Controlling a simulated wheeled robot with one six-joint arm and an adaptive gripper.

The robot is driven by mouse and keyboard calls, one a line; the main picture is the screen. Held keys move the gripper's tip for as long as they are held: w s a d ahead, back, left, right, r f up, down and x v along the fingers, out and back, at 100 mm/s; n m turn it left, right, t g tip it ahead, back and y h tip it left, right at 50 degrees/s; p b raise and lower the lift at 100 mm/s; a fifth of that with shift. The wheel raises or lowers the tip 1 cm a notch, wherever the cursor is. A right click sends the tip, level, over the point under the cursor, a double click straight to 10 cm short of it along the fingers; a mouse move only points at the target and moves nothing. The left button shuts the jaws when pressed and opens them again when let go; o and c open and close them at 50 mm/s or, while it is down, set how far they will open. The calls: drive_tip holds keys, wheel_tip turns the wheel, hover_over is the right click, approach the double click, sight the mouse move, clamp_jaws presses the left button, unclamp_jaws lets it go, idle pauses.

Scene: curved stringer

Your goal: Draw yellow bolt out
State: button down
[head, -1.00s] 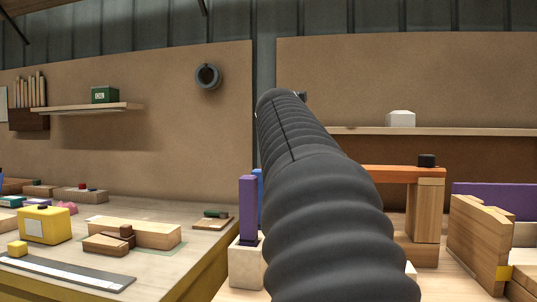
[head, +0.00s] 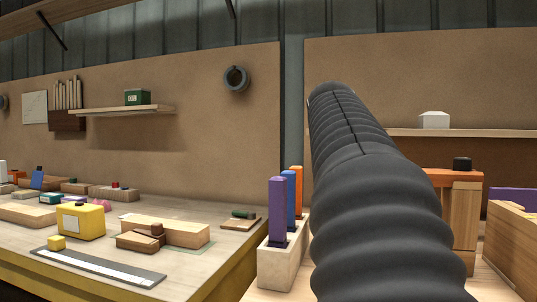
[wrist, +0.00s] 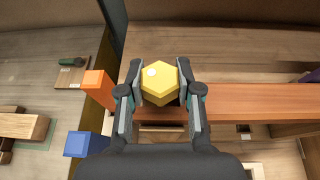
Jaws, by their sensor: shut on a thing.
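In the wrist view, the yellow bolt (wrist: 159,84) shows its six-sided head between the two fingers of my gripper (wrist: 159,88). The gripper is shut on the head, with a finger against each side. The bolt's shank is hidden beneath the head, so I cannot tell how far it sits in anything. The orange beam (wrist: 255,103) runs to the right from beneath the gripper. In the head view, my dark ribbed arm hides the bolt, the gripper and the left part of the orange beam (head: 448,178).
A pale block (head: 283,265) holding purple (head: 277,208), blue (head: 290,200) and orange (head: 297,183) upright pegs stands left of my arm. In the wrist view, the orange (wrist: 97,85) and blue (wrist: 82,144) pegs are close to the gripper's left.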

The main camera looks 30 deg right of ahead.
drive_tip(key=shift+r, duration=5.1)
